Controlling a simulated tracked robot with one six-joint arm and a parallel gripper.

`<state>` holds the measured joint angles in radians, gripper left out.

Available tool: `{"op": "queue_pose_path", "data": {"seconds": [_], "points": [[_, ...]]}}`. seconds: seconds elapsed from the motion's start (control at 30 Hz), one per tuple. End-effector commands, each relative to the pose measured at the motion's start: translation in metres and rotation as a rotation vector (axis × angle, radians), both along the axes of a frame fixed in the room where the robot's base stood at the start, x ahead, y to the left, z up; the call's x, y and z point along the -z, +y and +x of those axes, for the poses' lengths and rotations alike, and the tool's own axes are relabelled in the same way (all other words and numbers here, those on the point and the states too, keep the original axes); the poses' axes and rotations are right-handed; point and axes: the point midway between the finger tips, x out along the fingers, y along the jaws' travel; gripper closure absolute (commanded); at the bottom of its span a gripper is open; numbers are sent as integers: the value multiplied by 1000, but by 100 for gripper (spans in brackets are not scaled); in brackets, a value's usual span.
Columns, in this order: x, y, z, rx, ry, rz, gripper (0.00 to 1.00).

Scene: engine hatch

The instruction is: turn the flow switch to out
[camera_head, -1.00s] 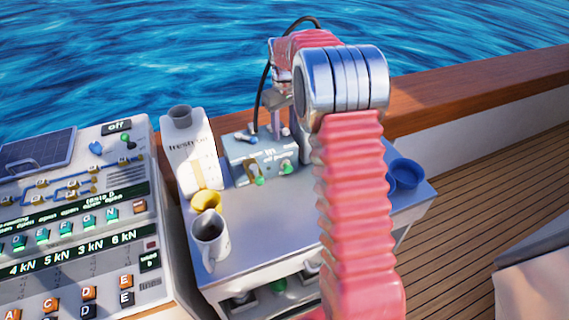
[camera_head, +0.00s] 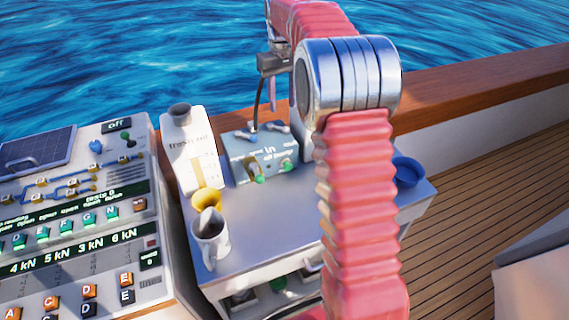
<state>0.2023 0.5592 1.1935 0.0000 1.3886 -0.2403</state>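A grey-blue box (camera_head: 240,165) stands at the back of the white table. Its front reads "in", with smaller text that looks like "oil pump" below. Small levers show on its top and front, two with green tips; which one is the flow switch I cannot tell for sure. My gripper (camera_head: 272,90) hangs in the air above and behind the box, apart from it. It is small and partly merged with the arm and a black cable, so its opening is unclear.
A white mug (camera_head: 212,248), a yellow cup (camera_head: 207,199) and a blue cup (camera_head: 407,172) stand on the table (camera_head: 290,225). A white oil canister (camera_head: 185,140) is left of the box. A control panel (camera_head: 75,225) fills the left; a wooden rail (camera_head: 470,85) runs behind.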

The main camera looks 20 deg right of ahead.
Motion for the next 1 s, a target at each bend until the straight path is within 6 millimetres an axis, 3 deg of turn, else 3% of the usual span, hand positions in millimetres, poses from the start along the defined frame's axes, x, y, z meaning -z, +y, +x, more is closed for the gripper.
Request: {"op": "queue_pose_path", "data": {"seconds": [0.33, 0.53, 1.0], "points": [[-35, 0, 0, 3, -2, 0, 61], [-18, -1, 6, 50, -29, -5, 61], [15, 8, -22, 112, -31, -5, 61]]}}
